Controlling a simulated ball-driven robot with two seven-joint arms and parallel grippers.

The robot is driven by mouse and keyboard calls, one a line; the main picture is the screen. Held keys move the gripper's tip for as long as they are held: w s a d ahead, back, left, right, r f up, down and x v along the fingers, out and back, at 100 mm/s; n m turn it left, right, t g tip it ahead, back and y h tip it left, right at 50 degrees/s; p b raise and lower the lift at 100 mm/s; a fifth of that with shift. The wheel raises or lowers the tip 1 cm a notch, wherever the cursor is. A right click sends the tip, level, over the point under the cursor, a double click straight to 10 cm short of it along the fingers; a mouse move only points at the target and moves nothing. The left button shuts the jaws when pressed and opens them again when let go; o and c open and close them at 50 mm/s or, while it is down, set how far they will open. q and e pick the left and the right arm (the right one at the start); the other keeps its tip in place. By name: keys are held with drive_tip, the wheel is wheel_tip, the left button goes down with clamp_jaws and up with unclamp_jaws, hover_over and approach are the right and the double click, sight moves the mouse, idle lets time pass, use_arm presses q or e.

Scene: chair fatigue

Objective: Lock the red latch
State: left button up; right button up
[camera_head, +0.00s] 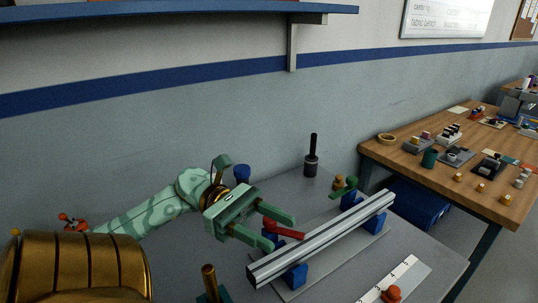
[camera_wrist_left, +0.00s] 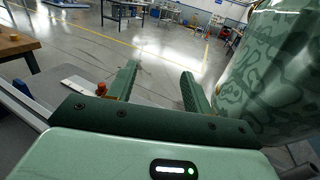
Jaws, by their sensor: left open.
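The red latch (camera_head: 288,232) is a small red lever beside the near part of a silver rail, with a blue block at its pivot. My left gripper (camera_head: 281,231) is pale green and comes in from the left. Its two fingers are apart, and the red lever shows between their tips in the head view. I cannot tell whether they touch it. In the left wrist view the jaws (camera_wrist_left: 158,75) are open with nothing visible held between them; the red latch is not seen there. My right gripper is not in view.
The silver rail (camera_head: 325,238) rests on blue blocks on the grey table. A green latch (camera_head: 345,184) sits near its far end. A black-handled post (camera_head: 312,160) stands behind. A white scale with an orange-red knob (camera_head: 391,293) lies in front. A wooden bench (camera_head: 400,150) holds small parts.

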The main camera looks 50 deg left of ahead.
use_arm(q)
drive_tip(key=shift+w, duration=0.15)
drive_tip(key=c, duration=0.5)
drive_tip(key=shift+w+d+r+m+g+b, duration=0.1)
drive_tip(key=shift+w+d+m+g+b, duration=0.15)
drive_tip(key=shift+m+g+b, duration=0.25)
clamp_jaws()
drive_tip(key=w+f+m+g+y+b, duration=0.35)
drive_tip(key=w+f+m+y, duration=0.2)
drive_tip(key=y, duration=0.45)
drive_tip(key=w+a+r+m+t+y, duration=0.2)
drive_tip(key=w+a+m+y, duration=0.6)
drive_tip(key=w+y, duration=0.1)
drive_tip(key=s+b+x, duration=0.1)
drive_tip(key=b+x, duration=0.4)
drive_tip(key=x, duration=0.6)
drive_tip(key=shift+s+d+r+m, duration=0.15)
drive_tip(key=shift+s+d, duration=0.15)
drive_tip(key=shift+s, duration=0.2)
drive_tip(key=shift+s+d+r, duration=0.2)
drive_tip(key=shift+s+d, duration=0.15)
drive_tip(key=shift+s, duration=0.2)
drive_tip(key=shift+s+d+r+m, duration=0.15)
drive_tip(key=shift+s+d, duration=0.15)
drive_tip(key=shift+s, duration=0.2)
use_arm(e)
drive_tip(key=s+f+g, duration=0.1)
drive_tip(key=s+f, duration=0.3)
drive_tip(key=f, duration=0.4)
